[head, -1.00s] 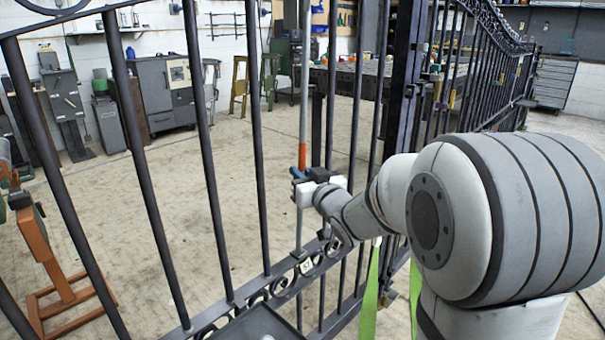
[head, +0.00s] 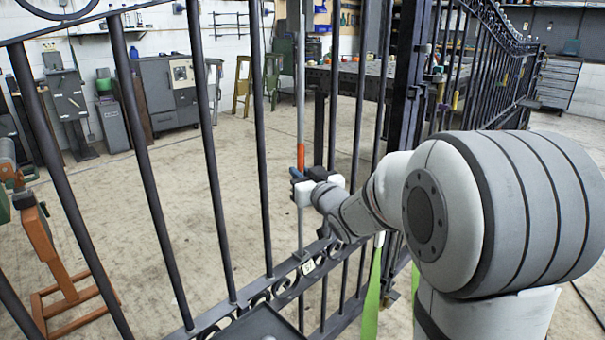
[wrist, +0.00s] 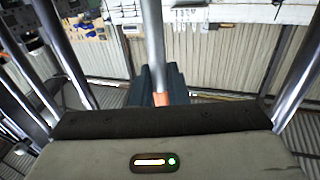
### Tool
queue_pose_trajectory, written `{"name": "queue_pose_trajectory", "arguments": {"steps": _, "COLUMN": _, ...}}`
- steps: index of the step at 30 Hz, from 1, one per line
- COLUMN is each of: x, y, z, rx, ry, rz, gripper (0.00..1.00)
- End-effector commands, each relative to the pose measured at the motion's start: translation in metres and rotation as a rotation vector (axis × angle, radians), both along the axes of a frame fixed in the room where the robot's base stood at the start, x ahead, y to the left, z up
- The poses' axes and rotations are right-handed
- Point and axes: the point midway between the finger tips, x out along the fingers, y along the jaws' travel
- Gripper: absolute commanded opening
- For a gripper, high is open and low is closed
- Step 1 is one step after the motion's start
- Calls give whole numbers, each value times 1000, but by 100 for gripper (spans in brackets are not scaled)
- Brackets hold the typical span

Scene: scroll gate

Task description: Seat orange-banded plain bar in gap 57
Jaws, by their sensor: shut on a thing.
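The plain bar (head: 301,100) is a light grey, upright rod with an orange band (head: 300,157). It stands among the dark gate bars in the head view and also shows in the wrist view (wrist: 153,35). My gripper (head: 301,186) is shut on the bar just below the visible band. In the wrist view, the dark jaws (wrist: 160,84) flank the bar, with some orange between them. Below the gripper the bar runs down to the gate's lower scroll rail (head: 285,285). I cannot tell whether its foot is seated. A small pale tag (head: 308,266) there is unreadable.
Dark gate bars (head: 262,150) stand left of the bar, and others (head: 360,100) stand close on its right. A thick gate post (head: 408,90) is further right. A dark tray (head: 262,325) is at the bottom. The floor beyond is open.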

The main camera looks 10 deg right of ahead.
Motion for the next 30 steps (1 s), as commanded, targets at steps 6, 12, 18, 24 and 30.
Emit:
{"name": "queue_pose_trajectory", "arguments": {"steps": 6, "x": 1, "y": 1, "z": -4, "rx": 0, "ry": 10, "rz": 1, "gripper": 0}}
{"name": "queue_pose_trajectory", "arguments": {"steps": 12, "x": 1, "y": 1, "z": -3, "rx": -1, "ry": 10, "rz": 1, "gripper": 22}}
{"name": "queue_pose_trajectory", "arguments": {"steps": 18, "x": 1, "y": 1, "z": -2, "rx": -1, "ry": 6, "rz": 0, "gripper": 38}}
{"name": "queue_pose_trajectory", "arguments": {"steps": 24, "x": 1, "y": 1, "z": -4, "rx": -2, "ry": 11, "rz": 0, "gripper": 39}}
{"name": "queue_pose_trajectory", "arguments": {"steps": 30, "x": -14, "y": -4, "z": -1, "rx": -2, "ry": 9, "rz": -1, "gripper": 39}}
